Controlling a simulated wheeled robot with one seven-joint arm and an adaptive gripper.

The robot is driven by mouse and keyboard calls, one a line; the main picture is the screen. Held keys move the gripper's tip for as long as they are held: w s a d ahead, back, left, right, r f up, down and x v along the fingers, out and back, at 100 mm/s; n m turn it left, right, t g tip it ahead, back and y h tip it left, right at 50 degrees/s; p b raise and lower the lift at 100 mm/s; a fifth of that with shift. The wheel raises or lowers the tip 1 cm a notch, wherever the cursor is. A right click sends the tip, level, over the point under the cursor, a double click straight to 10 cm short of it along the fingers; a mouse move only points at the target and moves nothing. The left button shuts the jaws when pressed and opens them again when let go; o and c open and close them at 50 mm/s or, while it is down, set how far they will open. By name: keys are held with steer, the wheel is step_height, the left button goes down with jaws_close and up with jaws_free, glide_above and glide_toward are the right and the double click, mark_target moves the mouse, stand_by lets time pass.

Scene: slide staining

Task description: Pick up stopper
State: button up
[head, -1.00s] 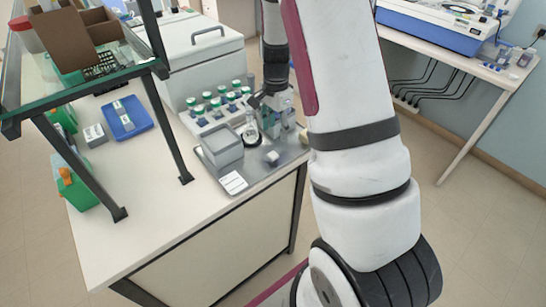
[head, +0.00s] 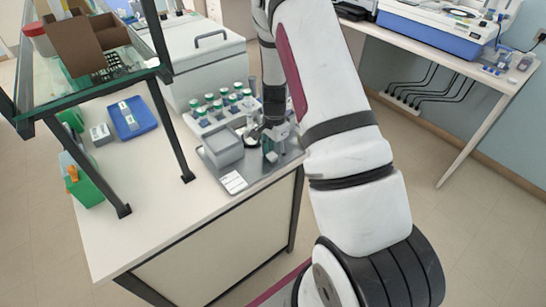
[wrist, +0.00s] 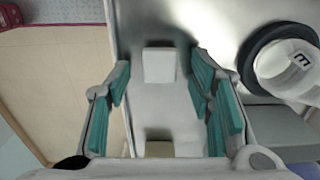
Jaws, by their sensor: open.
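A small white block-like piece, which looks like the stopper (wrist: 158,65), lies on the metal tray (wrist: 140,105) in the wrist view. It sits ahead between the two teal-padded fingers of my gripper (wrist: 160,82), with a gap on each side and no contact visible. My gripper (head: 273,146) is open and points down over the right part of the tray (head: 238,182) in the head view. There the stopper is small and mostly hidden by the fingers.
A round white-topped vessel marked "E" with a black ring (wrist: 285,62) stands close to the right finger. A grey box (head: 223,147) is on the tray's left. Several green-capped bottles (head: 222,105) stand behind. The bench edge is close on the tray's right.

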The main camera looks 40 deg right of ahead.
steer(key=c, duration=0.8)
steer(key=shift+c, duration=0.2)
steer(key=shift+r, duration=0.15)
steer(key=shift+c, duration=0.2)
